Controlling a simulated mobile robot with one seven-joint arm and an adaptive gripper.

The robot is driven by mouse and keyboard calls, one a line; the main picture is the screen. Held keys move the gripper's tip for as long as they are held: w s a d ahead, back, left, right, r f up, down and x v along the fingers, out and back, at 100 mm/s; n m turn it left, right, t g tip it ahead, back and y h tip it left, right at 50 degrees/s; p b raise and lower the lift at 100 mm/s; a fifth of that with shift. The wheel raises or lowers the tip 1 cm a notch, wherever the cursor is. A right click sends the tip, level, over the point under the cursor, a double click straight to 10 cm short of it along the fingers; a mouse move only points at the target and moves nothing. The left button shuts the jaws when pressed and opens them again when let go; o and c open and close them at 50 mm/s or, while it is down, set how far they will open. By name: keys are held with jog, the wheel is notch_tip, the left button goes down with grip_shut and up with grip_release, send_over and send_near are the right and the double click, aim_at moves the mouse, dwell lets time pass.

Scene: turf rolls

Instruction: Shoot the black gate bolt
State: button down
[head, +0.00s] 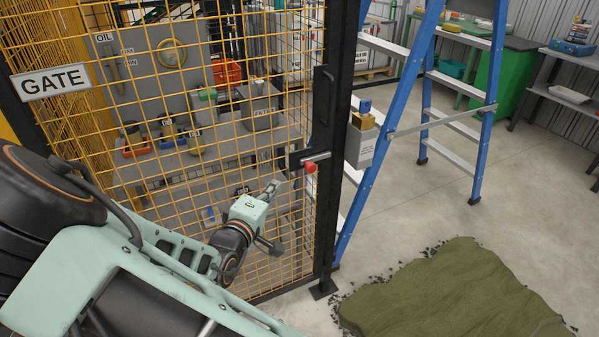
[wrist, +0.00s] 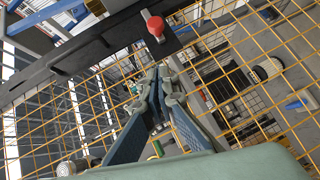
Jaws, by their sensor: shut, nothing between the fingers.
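The black gate bolt (head: 296,160) sits on the edge of the yellow mesh gate (head: 235,130), with a short silver rod (head: 319,156) and a red knob (head: 311,168). I cannot tell whether the rod enters the post. In the wrist view, the red knob (wrist: 156,26) stands out beside a dark frame bar (wrist: 85,50). My gripper (head: 277,187) is shut and empty, in front of the mesh, below and left of the knob. In the wrist view, the fingertips of my gripper (wrist: 168,78) are together, below the knob and apart from it.
A GATE sign (head: 55,80) hangs on the mesh at left. A black post (head: 347,80) stands right of the gate, with a grey box (head: 361,144) beside it. A blue stepladder (head: 415,70) and a green turf piece (head: 450,300) are further right. Open floor lies between them.

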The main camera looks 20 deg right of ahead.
jog(key=b, duration=0.2)
send_near(305, 165)
jog(key=w, duration=0.4)
jog(key=d, duration=0.2)
jog(key=d+f, duration=0.1)
jog(key=shift+w+d, duration=0.3)
jog(key=shift+d, duration=0.05)
jog(key=shift+d, duration=0.1)
